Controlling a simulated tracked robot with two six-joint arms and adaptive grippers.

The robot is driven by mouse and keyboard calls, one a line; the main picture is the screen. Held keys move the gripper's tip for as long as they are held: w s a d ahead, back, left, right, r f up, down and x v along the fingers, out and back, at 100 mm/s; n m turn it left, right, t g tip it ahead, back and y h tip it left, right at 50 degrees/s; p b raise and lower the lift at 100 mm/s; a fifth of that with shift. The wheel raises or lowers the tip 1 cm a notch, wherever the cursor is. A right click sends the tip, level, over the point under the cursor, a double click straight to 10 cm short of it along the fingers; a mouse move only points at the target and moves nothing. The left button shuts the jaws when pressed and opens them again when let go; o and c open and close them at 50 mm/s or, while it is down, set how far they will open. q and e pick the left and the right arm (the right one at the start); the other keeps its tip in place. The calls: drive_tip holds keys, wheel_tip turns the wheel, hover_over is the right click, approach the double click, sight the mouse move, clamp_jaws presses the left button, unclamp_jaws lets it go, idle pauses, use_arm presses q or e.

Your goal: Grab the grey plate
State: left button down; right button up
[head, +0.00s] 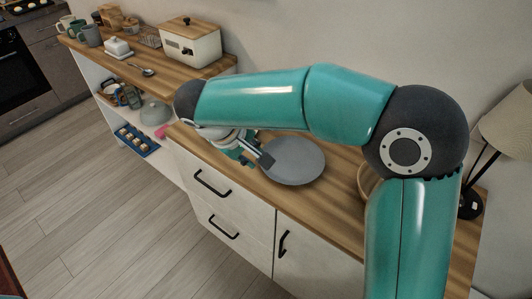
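The grey plate (296,162) lies flat on the wooden top of the low cabinet, in the middle of the head view. My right arm arches over the counter from the lower right. My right gripper (258,154) is at the plate's left edge, with a dark fingertip beside or over the rim. I cannot tell whether it touches the plate. The arm and wrist hide part of the gripper, so its opening is unclear. My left gripper is not in view.
A wooden bowl (366,180), partly hidden by my arm, and a lamp (506,127) stand right of the plate. A higher shelf at left holds a bread box (191,44), mugs (90,36) and a butter dish (118,47). Drawers are below the counter; the floor in front is clear.

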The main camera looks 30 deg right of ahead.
sight(275, 178)
drive_tip(key=x, duration=1.7)
drive_tip(key=shift+s+a, duration=0.15)
clamp_jaws()
